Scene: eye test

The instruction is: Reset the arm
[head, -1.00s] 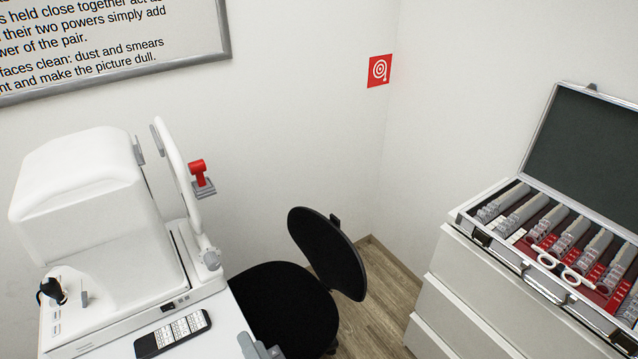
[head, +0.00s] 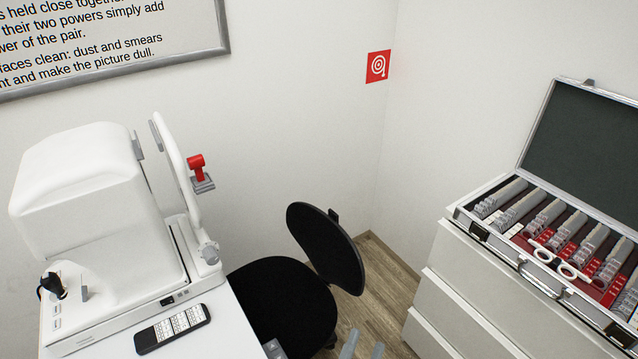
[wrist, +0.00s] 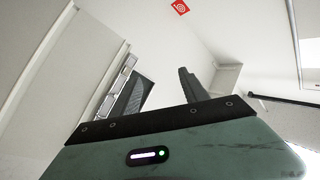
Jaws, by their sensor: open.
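My gripper (head: 362,347) shows only as two grey fingertips at the bottom edge of the head view, right of the desk and in front of the chair. The fingers are apart with nothing between them. In the wrist view my gripper (wrist: 162,76) also stands open and empty, its two dark fingers rising from the green body. The rest of my arm is out of the head view.
A white desk (head: 225,335) bears an eye-testing machine (head: 85,210) and a remote (head: 172,329). A black chair (head: 275,300) stands beside it. At right, an open lens case (head: 470,217) lies on a white drawer cabinet (head: 470,290). Floor shows between chair and cabinet.

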